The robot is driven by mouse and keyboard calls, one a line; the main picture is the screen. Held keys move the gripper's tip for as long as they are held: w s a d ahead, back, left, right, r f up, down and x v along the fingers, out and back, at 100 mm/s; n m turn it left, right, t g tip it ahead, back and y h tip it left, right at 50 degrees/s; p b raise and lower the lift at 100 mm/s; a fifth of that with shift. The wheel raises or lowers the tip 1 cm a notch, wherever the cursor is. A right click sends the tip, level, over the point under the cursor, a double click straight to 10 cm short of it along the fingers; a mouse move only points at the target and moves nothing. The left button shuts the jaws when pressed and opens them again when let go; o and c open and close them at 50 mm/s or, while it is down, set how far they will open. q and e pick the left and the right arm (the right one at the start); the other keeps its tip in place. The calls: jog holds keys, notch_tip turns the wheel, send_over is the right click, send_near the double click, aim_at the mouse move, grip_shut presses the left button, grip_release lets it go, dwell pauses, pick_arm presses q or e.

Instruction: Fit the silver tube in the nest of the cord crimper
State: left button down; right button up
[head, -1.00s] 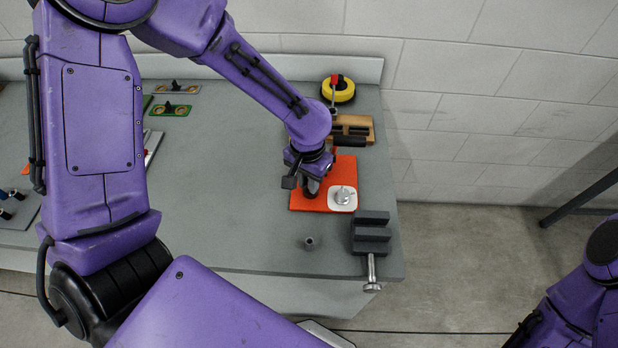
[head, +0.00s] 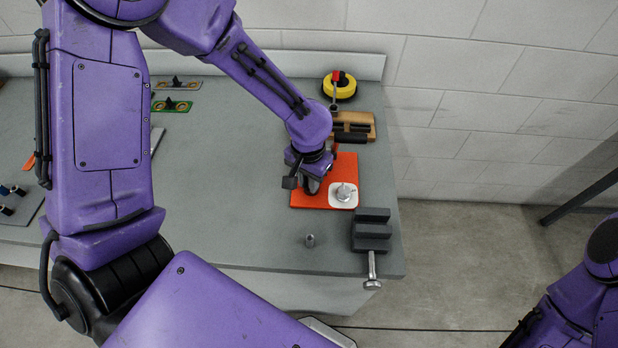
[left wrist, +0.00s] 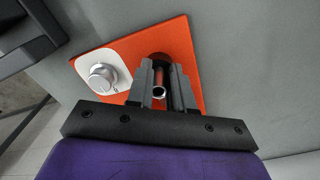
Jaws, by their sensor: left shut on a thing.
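My left gripper (head: 311,186) is over the left part of an orange plate (head: 347,168), which looks like the base of the cord crimper. A dark round part (left wrist: 160,61), perhaps the nest, shows just beyond the tube on the orange plate (left wrist: 120,47). I cannot tell whether the tube touches it. A white panel with a silver knob (head: 344,193) sits beside the gripper; the knob also shows in the left wrist view (left wrist: 102,77). My right gripper is out of view.
A dark vise (head: 371,232) stands at the table's right front edge. A small grey cylinder (head: 310,241) stands left of it. A wooden block (head: 365,125) and a yellow disc (head: 344,87) are behind the plate.

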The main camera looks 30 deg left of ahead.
pick_arm(q)
jog(key=c, duration=0.9)
grip_release()
notch_tip(320, 180, up, 10)
jog(key=shift+r, duration=0.25)
jog(key=shift+a, duration=0.1)
